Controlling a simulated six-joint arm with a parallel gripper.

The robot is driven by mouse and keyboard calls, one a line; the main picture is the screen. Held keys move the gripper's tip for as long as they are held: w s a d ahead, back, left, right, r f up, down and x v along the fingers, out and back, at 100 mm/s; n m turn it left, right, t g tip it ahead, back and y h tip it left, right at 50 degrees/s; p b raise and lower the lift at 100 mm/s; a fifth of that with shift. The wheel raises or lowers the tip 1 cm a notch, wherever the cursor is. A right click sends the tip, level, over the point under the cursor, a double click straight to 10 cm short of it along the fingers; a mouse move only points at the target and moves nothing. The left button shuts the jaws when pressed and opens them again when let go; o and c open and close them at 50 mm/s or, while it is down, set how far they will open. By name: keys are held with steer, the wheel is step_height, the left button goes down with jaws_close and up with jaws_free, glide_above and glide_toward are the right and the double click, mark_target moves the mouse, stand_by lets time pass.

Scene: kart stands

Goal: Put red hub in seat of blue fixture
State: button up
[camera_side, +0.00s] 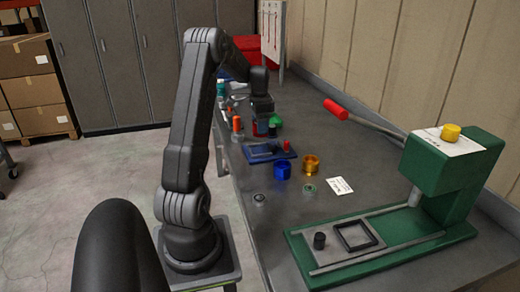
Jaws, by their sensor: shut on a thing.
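The blue fixture (262,156) lies flat on the bench, a low blue plate with dark parts and a small red upright piece (287,145) at its right end. My gripper (262,127) points down just behind the fixture, apart from it in the picture. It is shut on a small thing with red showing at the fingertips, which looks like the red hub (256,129). The fingers and distance hide most of its shape. I cannot make out the fixture's seat clearly.
A green press (440,180) with a red-handled lever (336,109) fills the right side.

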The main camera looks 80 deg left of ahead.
steer(key=shift+f, duration=3.5)
steer(key=shift+f, duration=0.1)
steer(key=o, duration=1.1)
steer(key=shift+f, duration=0.1)
step_height(320, 180, up, 12)
steer(key=shift+r, duration=0.2)
